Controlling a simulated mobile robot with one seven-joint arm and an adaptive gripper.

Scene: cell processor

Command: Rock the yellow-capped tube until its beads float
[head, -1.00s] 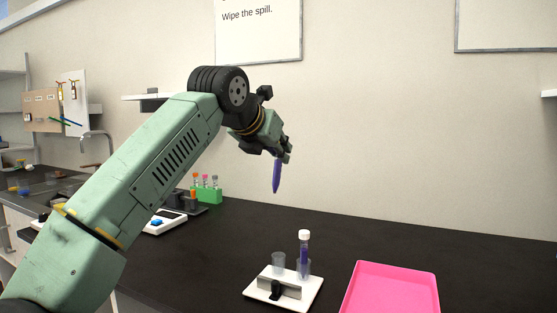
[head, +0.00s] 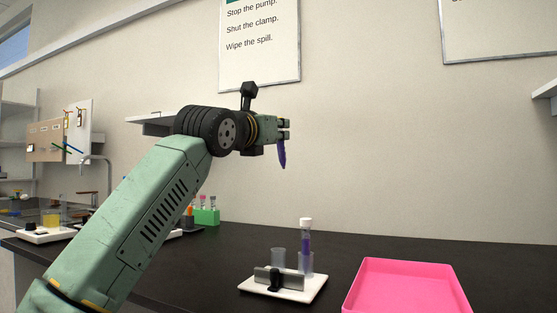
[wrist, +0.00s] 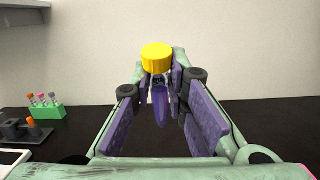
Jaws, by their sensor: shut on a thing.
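My gripper (head: 285,130) is held level, high above the dark bench, pointing right. It is shut on the yellow-capped tube (head: 282,153), which hangs below the fingers with its purple lower end down and slightly tilted. In the wrist view the yellow cap (wrist: 157,57) sits above the fingers, and the purple tube body (wrist: 161,108) hangs between the purple pads of my gripper (wrist: 163,88). The cap is hidden in the head view. The contents look evenly purple; I cannot make out separate beads.
A white stand (head: 315,286) on the bench holds a white-capped tube (head: 306,243) with purple contents and an empty clear cup (head: 278,258). A pink tray (head: 455,290) lies to its right. A green rack (head: 207,217) with capped tubes stands behind my arm. The air around the gripper is clear.

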